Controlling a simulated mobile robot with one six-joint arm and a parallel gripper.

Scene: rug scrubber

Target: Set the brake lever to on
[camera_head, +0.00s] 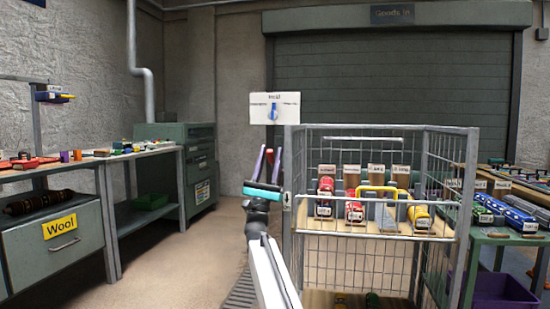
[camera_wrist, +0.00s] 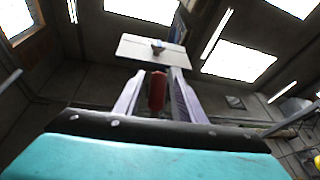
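A white panel (camera_head: 274,108) with a small blue lever (camera_head: 273,112) stands above and beyond my gripper, in front of the shutter. Its lettering is too small to read surely. The panel also shows ahead in the wrist view (camera_wrist: 135,47), with its lever (camera_wrist: 158,46) small and dark. My gripper (camera_head: 270,150) points upward below the panel, with its purple fingers apart. A red upright piece (camera_wrist: 157,92) shows between the fingers in the wrist view, with a narrow gap on its left. I cannot tell what it is fixed to, or which piece is the brake lever.
A wire cage trolley (camera_head: 437,132) with labelled red and yellow items stands right beside my arm. A workbench with a Wool drawer (camera_head: 60,228) and a green cabinet (camera_head: 203,160) are at the left. The floor (camera_head: 180,255) between is clear.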

